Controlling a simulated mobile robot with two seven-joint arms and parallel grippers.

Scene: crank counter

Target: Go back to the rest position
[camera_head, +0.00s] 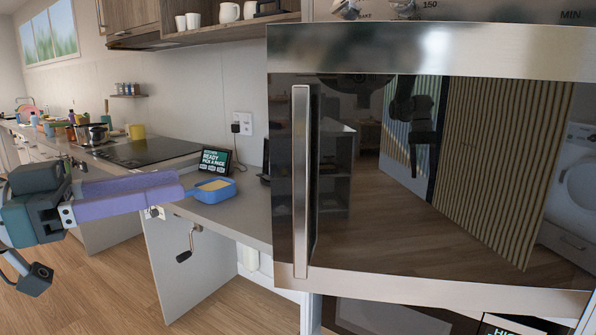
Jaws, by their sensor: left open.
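My left gripper (178,186) reaches in from the left, with its long purple fingers pointing right. It is open, and nothing shows between the fingers. Its tips are in front of the counter edge, just left of a blue tray in the picture; I cannot tell the gap in depth. A dark hand crank (187,246) hangs on the panel below the counter, below and right of the fingertips and apart from them. My right gripper is not in view.
The blue tray (226,194) with yellowish contents sits on the counter beside a small screen (215,159). A large oven door (430,190) with a vertical handle (300,180) fills the right. A cooktop (150,151) and pot (91,134) are farther back. The wooden floor at lower left looks clear.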

